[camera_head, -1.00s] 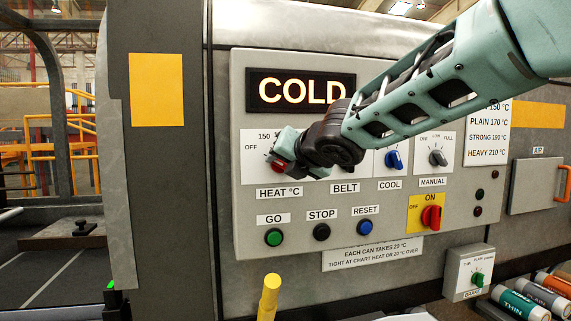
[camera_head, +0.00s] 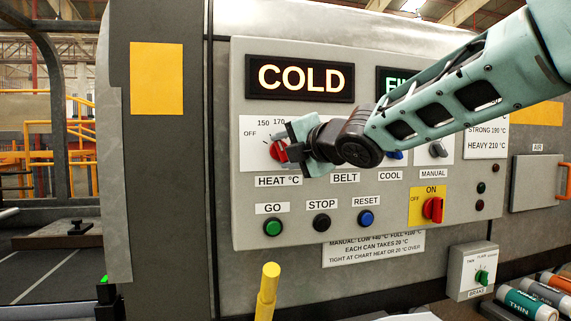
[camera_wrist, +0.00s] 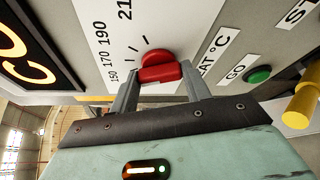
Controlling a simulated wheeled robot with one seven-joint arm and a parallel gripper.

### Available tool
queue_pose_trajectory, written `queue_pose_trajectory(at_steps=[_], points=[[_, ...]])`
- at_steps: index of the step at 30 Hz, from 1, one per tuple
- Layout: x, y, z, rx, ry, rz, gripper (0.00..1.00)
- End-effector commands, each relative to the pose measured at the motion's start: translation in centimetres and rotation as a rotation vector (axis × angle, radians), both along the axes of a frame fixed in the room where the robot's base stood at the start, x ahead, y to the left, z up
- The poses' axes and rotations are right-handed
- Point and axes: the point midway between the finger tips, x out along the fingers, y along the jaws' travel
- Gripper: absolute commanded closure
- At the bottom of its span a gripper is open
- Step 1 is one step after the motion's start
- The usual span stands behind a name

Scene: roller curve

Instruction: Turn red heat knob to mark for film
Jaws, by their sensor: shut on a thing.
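The red heat knob (camera_head: 279,150) sits on a white dial plate at the left of the grey control panel (camera_head: 330,210), above the label "HEAT °C". My gripper (camera_head: 286,149) reaches it from the right. In the wrist view the red knob (camera_wrist: 158,68) is between the two fingers of my gripper (camera_wrist: 160,80), which is shut on it. Marks 150, 170, 190 and part of 21- show around the dial in the wrist view. In the head view OFF, 150 and 170 show; the rest is behind my gripper. The knob's exact pointing is hard to tell.
A lit sign (camera_head: 300,77) reads "COLD". Green GO (camera_head: 273,227), dark STOP (camera_head: 321,223) and blue RESET (camera_head: 365,218) buttons sit below. A red ON/OFF switch (camera_head: 433,209) is at the right. A yellow post (camera_head: 267,291) stands in front. A partly hidden chart (camera_head: 487,140) lists STRONG 190 and HEAVY 210.

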Motion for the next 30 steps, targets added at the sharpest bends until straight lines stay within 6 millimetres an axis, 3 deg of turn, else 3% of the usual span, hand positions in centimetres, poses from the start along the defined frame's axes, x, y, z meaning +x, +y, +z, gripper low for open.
queue_pose_trajectory(at_steps=[1, 18, 30], points=[[0.08, -0.18, -0.71, 0.044, 0.01, -0.002, 0.75], [0.05, -0.13, -1.28, 0.555, 0.157, -0.001, 0.75], [0.0, 0.01, -1.08, 0.794, 0.23, 0.0, 0.76]])
